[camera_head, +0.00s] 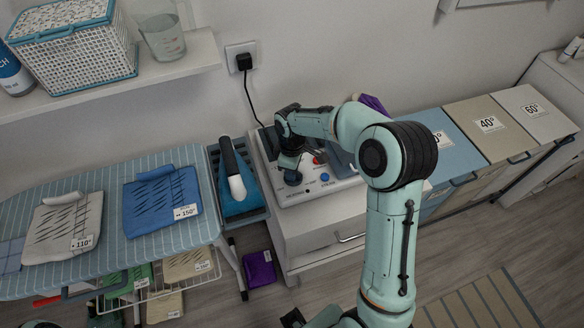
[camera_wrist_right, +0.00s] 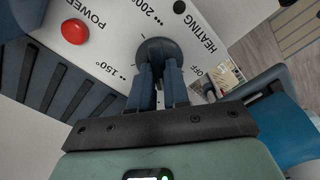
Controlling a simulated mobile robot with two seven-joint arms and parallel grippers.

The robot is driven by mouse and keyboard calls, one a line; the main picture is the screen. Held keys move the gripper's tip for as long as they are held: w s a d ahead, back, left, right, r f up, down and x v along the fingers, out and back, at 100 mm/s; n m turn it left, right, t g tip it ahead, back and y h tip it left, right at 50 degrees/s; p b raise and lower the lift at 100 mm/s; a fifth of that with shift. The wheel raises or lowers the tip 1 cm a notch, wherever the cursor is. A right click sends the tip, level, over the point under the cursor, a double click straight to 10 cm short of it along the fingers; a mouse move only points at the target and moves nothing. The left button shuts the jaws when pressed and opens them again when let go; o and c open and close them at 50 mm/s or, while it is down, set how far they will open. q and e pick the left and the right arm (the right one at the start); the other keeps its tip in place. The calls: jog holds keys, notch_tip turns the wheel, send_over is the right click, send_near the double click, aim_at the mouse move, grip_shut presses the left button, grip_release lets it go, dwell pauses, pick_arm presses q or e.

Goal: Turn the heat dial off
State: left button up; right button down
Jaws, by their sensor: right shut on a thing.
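The heat dial (camera_head: 292,178) is a dark blue round knob on the white control panel of a steam station (camera_head: 318,192). In the right wrist view the dial (camera_wrist_right: 160,48) has printed marks around it: 150°, 200° and OFF. OFF is to its right. I cannot make out a pointer on the dial. My right gripper (camera_head: 290,162) is over the panel, with its two fingers shut on the dial, as the wrist view (camera_wrist_right: 159,68) shows. A red button (camera_wrist_right: 75,32) sits beside the word POWER. My left gripper is not in view.
An iron (camera_head: 238,190) stands left of the panel, close to the gripper. An ironing board (camera_head: 105,262) with folded clothes is farther left. A black cord (camera_head: 249,100) runs up to a wall socket. Laundry bins (camera_head: 487,122) stand right. A shelf (camera_head: 168,70) overhangs the upper left.

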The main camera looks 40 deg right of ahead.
jog(key=n+p, duration=0.1)
jog(key=n, duration=0.4)
jog(key=shift+r+n, duration=0.1)
jog(key=shift+n, duration=0.2)
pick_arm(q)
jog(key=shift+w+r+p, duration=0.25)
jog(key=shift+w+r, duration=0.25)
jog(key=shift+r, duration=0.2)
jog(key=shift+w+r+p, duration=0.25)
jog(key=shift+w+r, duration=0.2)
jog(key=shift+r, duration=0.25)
pick_arm(e)
jog(key=shift+s+n, duration=0.1)
jog(key=shift+n, duration=2.1)
jog(key=c, duration=1.1)
grip_release()
jog(key=shift+a, duration=0.1)
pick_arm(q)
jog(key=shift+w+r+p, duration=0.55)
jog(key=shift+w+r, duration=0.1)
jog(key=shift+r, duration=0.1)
pick_arm(e)
notch_tip(320, 180, up, 13)
jog(key=shift+r, duration=0.15)
jog(key=shift+s, duration=0.1)
